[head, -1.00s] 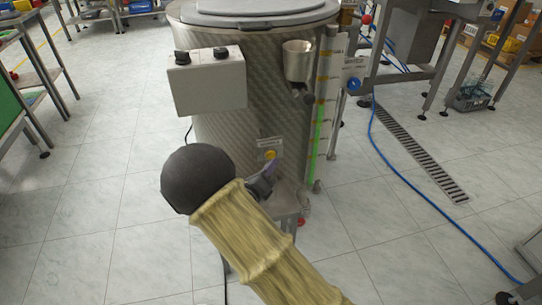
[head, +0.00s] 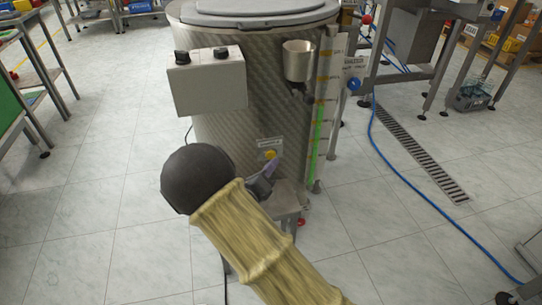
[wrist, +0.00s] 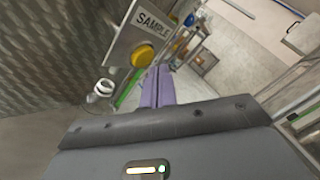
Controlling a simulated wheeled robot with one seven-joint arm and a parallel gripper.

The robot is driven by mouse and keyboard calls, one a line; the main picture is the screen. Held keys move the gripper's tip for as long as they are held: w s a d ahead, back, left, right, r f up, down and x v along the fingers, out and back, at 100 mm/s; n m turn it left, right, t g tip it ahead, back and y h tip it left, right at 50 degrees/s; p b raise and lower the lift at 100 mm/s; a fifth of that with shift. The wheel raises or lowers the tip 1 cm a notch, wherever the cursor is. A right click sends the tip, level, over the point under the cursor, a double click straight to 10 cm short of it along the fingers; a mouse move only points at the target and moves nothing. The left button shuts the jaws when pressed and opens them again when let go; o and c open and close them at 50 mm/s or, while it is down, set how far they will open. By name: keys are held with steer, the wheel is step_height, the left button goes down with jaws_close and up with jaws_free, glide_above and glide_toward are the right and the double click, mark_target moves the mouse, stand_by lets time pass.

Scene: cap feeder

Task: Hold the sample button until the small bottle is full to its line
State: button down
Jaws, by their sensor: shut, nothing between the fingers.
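The yellow sample button (head: 270,154) sits on a small metal plate low on the front of the steel vessel (head: 245,125). In the wrist view the button (wrist: 143,56) is beside the SAMPLE label (wrist: 153,23). My gripper (head: 271,167) has purple fingers held together, empty, just below the button. In the wrist view the fingertips (wrist: 158,70) are close to the button's lower right edge; I cannot tell whether they touch. A small white round part (wrist: 102,89) shows at the left; I cannot tell whether it is the bottle. No fill line is readable.
A level gauge (head: 320,115) with a green column stands at the vessel's right. A grey box with two black knobs (head: 207,82) and a metal cup (head: 298,60) are above. A blue hose (head: 400,172) lies on the floor at right.

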steer(key=shift+w+a+p, duration=0.1)
steer(key=shift+w+p, duration=0.3)
steer(key=shift+p, duration=0.15)
steer(key=shift+w+a, duration=0.1)
steer(key=shift+w, duration=0.35)
stand_by(7.0)
